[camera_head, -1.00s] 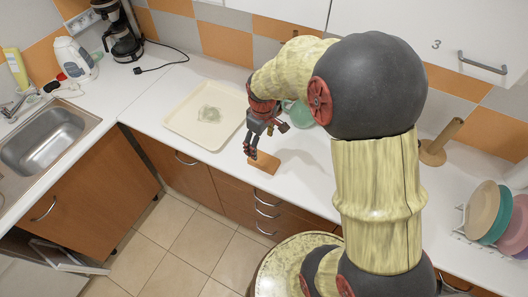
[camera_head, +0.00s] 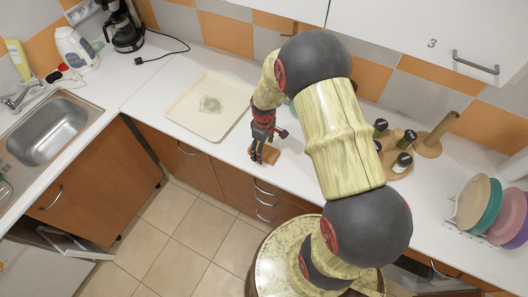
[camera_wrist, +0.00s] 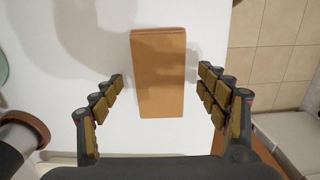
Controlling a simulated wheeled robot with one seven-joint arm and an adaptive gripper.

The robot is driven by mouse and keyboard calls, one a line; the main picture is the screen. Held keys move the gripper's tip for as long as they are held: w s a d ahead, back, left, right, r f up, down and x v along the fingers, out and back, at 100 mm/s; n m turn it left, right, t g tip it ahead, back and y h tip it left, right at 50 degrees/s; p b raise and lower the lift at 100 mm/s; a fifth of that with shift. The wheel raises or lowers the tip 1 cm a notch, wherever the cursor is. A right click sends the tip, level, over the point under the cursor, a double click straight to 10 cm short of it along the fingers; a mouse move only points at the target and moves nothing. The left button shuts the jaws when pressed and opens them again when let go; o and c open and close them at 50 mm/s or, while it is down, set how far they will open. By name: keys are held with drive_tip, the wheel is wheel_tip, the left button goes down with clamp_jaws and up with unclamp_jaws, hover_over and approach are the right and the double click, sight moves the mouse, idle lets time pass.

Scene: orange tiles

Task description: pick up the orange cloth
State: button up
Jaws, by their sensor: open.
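The orange cloth (camera_wrist: 159,75) is a flat, folded rectangle lying on the white countertop in the wrist view. In the head view the cloth (camera_head: 271,155) shows only partly, near the counter's front edge, behind my fingers. My gripper (camera_wrist: 161,98) is open, with its two padded fingers apart on the left and right sides of the cloth. The cloth lies between and beyond the fingertips, and nothing is held. In the head view my gripper (camera_head: 259,158) points down at the cloth. I cannot tell the exact height of the fingertips above it.
A cream tray (camera_head: 180,122) with a clear glass item stands left of my gripper. Wall cabinets (camera_head: 430,40) hang above.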

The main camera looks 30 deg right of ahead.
drive_tip(key=shift+f, duration=0.45)
drive_tip(key=shift+c, duration=1)
drive_tip(key=c, duration=1)
